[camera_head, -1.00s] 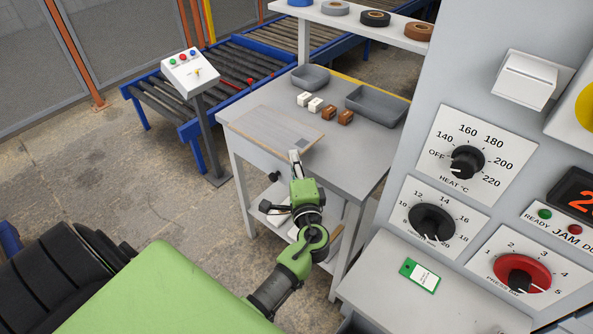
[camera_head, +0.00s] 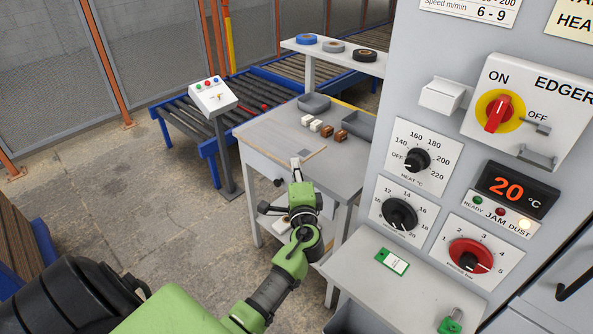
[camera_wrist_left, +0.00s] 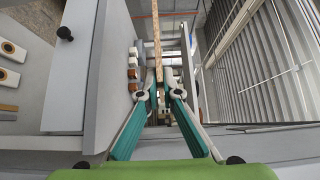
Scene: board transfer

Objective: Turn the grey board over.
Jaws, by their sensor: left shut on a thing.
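In the left wrist view the board (camera_wrist_left: 157,38) shows edge-on as a thin brown strip between the fingertips of my left gripper (camera_wrist_left: 160,85). The board's underside is hidden. My right gripper is not in view.
Small white and brown blocks (camera_head: 341,135) and grey trays (camera_head: 314,103) stand behind and right of the board. A shelf with tape rolls (camera_head: 334,46) rises at the back. The machine panel (camera_head: 470,130) stands close on the right. A roller conveyor (camera_head: 180,115) lies behind.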

